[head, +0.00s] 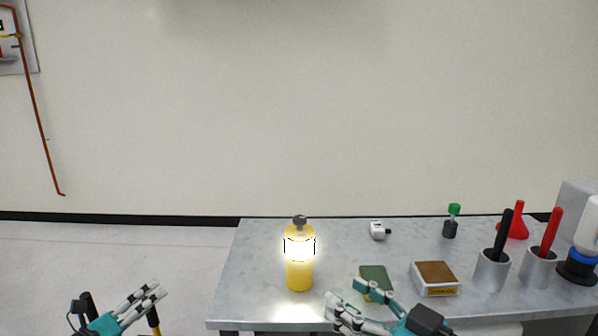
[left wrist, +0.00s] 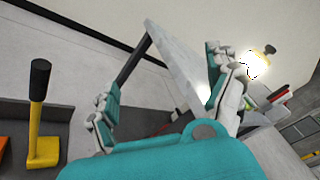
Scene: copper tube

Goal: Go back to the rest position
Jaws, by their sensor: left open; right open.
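My left gripper (head: 157,290) is open and empty at the lower left of the head view, left of the table and apart from it. In the left wrist view its two fingers (left wrist: 165,85) stand wide apart with nothing between them. My right gripper (head: 344,291) is open at the table's front edge, low in the head view. Its fingers are near a green pad (head: 375,275) and right of a yellow bottle; I cannot tell whether they touch the pad. A copper tube (head: 40,122) runs down the wall at the far left.
The grey table (head: 255,255) holds the glowing yellow bottle (head: 299,275), a brown-topped box (head: 436,278), a small white part (head: 378,231), a red flask (head: 517,226) and metal cups (head: 491,272) with handles. A yellow tool with black grip (left wrist: 42,120) stands near my left gripper.

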